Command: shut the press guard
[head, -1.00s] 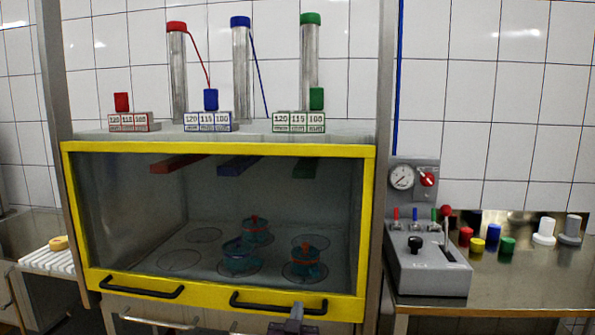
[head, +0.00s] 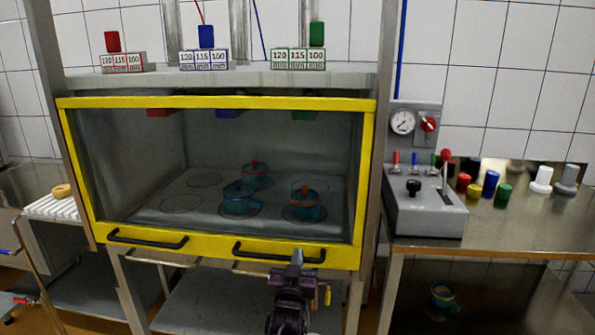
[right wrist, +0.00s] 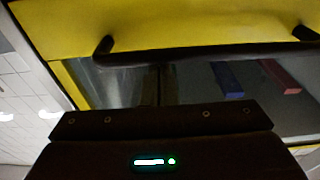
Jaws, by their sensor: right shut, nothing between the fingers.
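The press guard is a clear pane in a yellow frame (head: 215,103), with two black handles along its lower bar. It hangs down across the front of the press, and I cannot tell whether it is fully shut. My right gripper (head: 297,257) is shut and empty, at the right black handle (head: 265,254). Whether it touches the handle is not clear. In the right wrist view, a black handle (right wrist: 210,53) and the yellow frame (right wrist: 200,22) lie just beyond my dark gripper body. My left gripper is not in view.
Several lidded moulds (head: 239,198) stand inside the press behind the pane. A grey control box (head: 428,213) with levers stands on the right bench (head: 520,232). A white rack (head: 55,208) with a yellow round piece is at the left.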

